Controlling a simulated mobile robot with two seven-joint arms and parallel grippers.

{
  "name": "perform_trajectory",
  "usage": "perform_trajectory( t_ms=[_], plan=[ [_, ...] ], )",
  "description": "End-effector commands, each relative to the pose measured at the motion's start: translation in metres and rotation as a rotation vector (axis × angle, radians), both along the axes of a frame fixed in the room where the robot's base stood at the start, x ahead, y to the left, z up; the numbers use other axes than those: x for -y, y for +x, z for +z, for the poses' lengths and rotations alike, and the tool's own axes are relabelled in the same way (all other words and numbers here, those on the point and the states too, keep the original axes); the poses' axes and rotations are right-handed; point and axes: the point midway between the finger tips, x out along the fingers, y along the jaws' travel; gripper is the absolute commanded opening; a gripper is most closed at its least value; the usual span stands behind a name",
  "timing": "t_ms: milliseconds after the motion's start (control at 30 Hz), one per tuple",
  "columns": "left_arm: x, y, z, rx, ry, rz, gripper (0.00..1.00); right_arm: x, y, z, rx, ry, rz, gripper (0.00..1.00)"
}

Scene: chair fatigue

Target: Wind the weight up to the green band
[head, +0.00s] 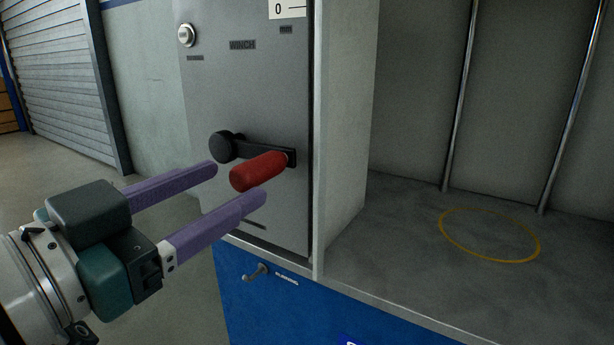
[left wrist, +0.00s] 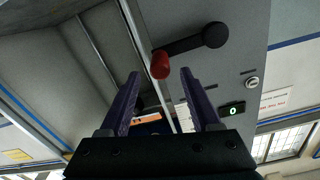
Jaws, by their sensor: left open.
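The winch panel (head: 240,90) is grey and marked WINCH. Its black crank arm (head: 262,150) points right from a round black hub (head: 222,146) and carries a red handle (head: 258,171). The red handle (left wrist: 160,65) also shows in the left wrist view. My left gripper (head: 240,182) has long purple fingers and is open and empty. Its fingertips are close to the handle; in the left wrist view the handle lies between and just beyond them. I cannot tell whether they touch it. I cannot make out the weight or the green band. My right gripper is out of view.
A counter display at the panel's top reads 0 (head: 279,9). A silver button (head: 185,35) sits at upper left. Right of the dividing wall (head: 345,120), a yellow ring (head: 489,257) marks the bay floor near two metal rods (head: 462,95).

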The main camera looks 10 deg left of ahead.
Motion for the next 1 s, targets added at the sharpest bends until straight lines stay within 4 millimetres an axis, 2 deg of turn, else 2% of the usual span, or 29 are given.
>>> perform_trajectory(
  t_ms=[100,300,733,1000],
  plan=[
    [0.006,0.019,0.0,0.004,0.001,0.0,0.64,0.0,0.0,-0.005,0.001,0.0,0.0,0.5],
    [0.014,0.039,-0.001,0.0,-0.001,0.0,0.64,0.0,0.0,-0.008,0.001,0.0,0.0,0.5],
    [0.017,0.046,-0.001,-0.002,0.0,0.0,0.64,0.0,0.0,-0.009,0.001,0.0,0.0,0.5],
    [0.017,0.046,-0.001,-0.002,0.0,0.001,0.33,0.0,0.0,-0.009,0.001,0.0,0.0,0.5]
  ],
)
